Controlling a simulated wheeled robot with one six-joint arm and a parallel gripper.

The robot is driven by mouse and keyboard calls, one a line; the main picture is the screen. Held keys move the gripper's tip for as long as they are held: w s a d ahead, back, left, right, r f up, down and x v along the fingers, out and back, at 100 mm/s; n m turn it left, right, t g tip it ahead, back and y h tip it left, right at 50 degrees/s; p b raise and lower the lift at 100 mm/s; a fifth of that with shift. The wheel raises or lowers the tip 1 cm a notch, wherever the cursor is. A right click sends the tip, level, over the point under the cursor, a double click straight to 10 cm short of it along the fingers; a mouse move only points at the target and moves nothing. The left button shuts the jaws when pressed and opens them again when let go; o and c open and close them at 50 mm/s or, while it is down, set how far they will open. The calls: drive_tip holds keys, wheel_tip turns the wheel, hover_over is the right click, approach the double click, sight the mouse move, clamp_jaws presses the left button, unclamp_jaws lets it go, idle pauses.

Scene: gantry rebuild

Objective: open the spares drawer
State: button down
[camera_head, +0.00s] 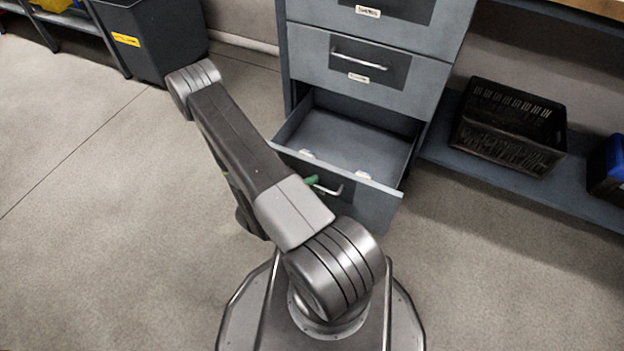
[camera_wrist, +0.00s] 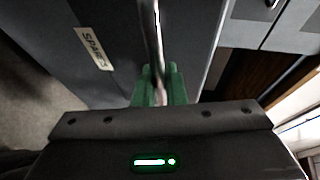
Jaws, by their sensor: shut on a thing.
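The spares drawer (camera_head: 345,140) is the bottom drawer of a grey cabinet and stands pulled out, its inside showing in the head view. A few small pale things lie at its front edge. Its front carries a metal bar handle (camera_head: 334,190). In the wrist view the handle (camera_wrist: 150,35) runs up the picture beside a label reading SPARES (camera_wrist: 93,48). My gripper (camera_wrist: 159,86) has green fingers shut on the handle. In the head view my arm hides most of the gripper; only a bit of green (camera_head: 312,181) shows at the handle.
Shut drawers with labels (camera_head: 365,62) stand above the open one. A black crate (camera_head: 508,125) and a blue bin (camera_head: 608,168) sit on a low shelf (camera_head: 440,150) to the right. A dark grey bin (camera_head: 150,40) stands at the back left. The floor on the left is clear.

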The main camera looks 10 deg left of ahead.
drive_tip(key=c, duration=1.8)
unclamp_jaws()
drive_tip(key=shift+a, duration=0.1)
drive_tip(key=shift+p+v, duration=1.55)
drive_tip(key=shift+v, duration=5.35)
drive_tip(key=shift+w, duration=0.1)
drive_tip(key=shift+b+x, duration=1.5)
drive_tip(key=shift+x, duration=5.15)
